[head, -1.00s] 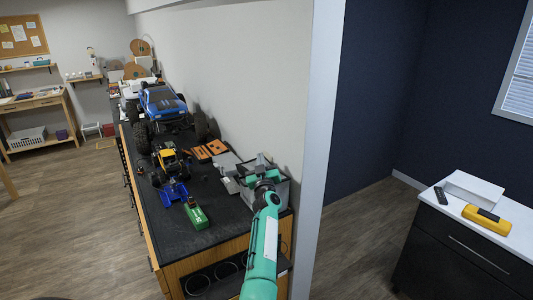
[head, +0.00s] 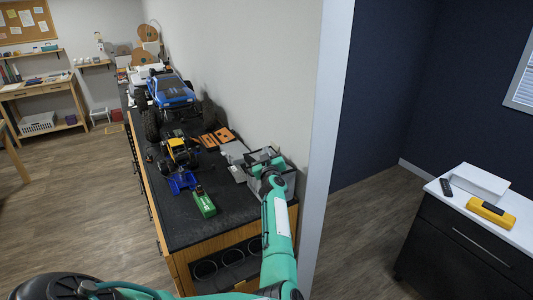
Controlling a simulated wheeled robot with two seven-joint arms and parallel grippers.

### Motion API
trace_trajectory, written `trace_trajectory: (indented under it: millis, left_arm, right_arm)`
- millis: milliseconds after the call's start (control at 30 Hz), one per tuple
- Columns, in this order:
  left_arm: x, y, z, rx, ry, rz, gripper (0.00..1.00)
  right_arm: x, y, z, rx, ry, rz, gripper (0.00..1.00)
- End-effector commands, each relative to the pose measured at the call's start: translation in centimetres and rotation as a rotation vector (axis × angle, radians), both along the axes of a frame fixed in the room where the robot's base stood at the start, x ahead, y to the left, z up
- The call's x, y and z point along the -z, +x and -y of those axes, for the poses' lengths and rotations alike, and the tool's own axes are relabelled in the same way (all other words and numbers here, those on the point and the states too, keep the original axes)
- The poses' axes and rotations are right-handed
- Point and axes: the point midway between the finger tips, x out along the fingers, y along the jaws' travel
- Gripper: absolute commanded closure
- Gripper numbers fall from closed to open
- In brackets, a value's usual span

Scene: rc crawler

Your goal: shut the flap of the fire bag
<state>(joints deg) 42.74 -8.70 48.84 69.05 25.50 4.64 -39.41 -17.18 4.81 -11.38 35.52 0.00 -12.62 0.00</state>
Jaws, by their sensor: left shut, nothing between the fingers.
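A grey box-like bag (head: 289,186), which looks like the fire bag, stands at the near right end of the black bench top, against the wall. My left arm reaches up from the bottom of the head view, and its left gripper (head: 261,164) is at the top of the bag. The gripper is shut and holds nothing. The wrist and gripper cover much of the bag's top and front, so I cannot tell how far open the flap is or whether the fingers touch it. My right gripper is not in view.
A green box (head: 203,205), a blue stand (head: 182,181) and a yellow crawler (head: 180,153) lie left of the bag. Orange tools (head: 217,138) and a big blue truck (head: 172,92) are farther back. A wall edge (head: 331,120) rises close at the right.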

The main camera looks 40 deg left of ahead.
Motion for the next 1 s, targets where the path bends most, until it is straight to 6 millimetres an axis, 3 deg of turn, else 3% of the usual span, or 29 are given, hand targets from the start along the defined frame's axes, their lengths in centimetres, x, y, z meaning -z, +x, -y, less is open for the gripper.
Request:
trace_trajectory:
  millis: [267,1000]
  left_arm:
    - [-1.7,0.1,0.1,-0.001,-0.002,0.007,1.00]
    - [-14.5,0.0,0.0,0.000,-0.002,0.005,1.00]
  right_arm:
    - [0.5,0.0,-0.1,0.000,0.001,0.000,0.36]
    - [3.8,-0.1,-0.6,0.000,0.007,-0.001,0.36]
